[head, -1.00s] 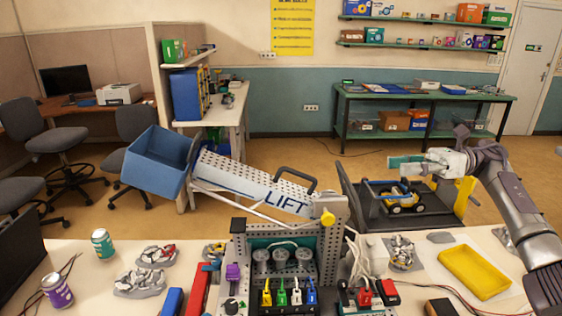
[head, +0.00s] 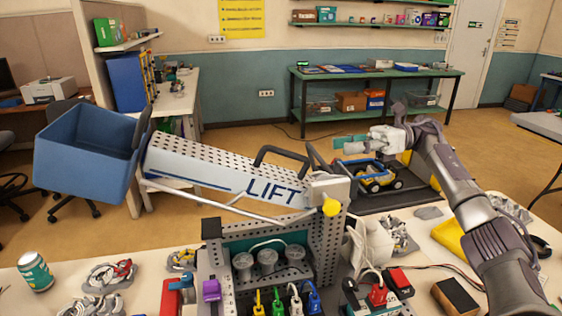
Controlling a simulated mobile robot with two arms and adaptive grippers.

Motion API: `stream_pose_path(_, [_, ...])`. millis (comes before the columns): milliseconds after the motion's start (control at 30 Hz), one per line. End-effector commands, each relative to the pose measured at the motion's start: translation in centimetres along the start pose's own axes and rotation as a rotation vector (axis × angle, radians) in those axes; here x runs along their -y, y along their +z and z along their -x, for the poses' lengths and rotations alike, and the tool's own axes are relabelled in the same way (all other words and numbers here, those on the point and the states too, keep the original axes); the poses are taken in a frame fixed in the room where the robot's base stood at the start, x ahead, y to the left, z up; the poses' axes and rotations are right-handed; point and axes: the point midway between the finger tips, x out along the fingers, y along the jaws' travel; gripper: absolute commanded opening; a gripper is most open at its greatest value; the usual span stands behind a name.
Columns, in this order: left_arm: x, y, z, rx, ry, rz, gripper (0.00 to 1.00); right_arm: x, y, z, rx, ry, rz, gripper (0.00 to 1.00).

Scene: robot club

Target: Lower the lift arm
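The lift arm (head: 205,169) is a white perforated beam marked LIFT, with a black handle (head: 284,154) on top. It slopes up to the left from a grey perforated tower (head: 328,240) with a yellow knob (head: 331,207). A blue bucket (head: 82,150) hangs at its raised left end, above the table. My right gripper (head: 352,142) points left, behind and to the right of the handle, apart from it. Its teal fingertips show edge-on, so I cannot tell whether it is open or shut. My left gripper is not in view.
A small blue and yellow vehicle (head: 372,176) sits on a dark platform behind. A yellow tray (head: 449,238) is partly behind my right arm.

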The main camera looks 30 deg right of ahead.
Motion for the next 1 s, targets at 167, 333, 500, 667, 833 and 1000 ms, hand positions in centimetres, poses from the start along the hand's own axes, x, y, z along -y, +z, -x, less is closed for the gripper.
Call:
stream_pose_path(167, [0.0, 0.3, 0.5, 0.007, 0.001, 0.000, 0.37, 0.0, 0.1, -1.4, -0.002, 0.003, 0.000, 0.39])
stream_pose_path(333, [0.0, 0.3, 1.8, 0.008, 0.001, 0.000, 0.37, -0.1, 0.2, -4.7, -0.002, 0.005, -0.001, 0.39])
stream_pose_path(500, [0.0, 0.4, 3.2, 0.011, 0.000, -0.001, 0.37, -0.2, 0.2, -8.4, -0.002, 0.005, -0.001, 0.39])
stream_pose_path(667, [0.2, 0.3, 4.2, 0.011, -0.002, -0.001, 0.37, -0.1, 0.2, -11.3, 0.001, 0.004, 0.000, 0.39])
stream_pose_path(833, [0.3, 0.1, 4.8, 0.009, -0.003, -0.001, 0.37, -0.1, 0.1, -13.2, -0.001, 0.003, 0.000, 0.39])
stream_pose_path(1000, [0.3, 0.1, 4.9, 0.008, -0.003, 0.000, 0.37, 0.0, -0.1, -13.8, 0.000, 0.000, 0.000, 0.39])
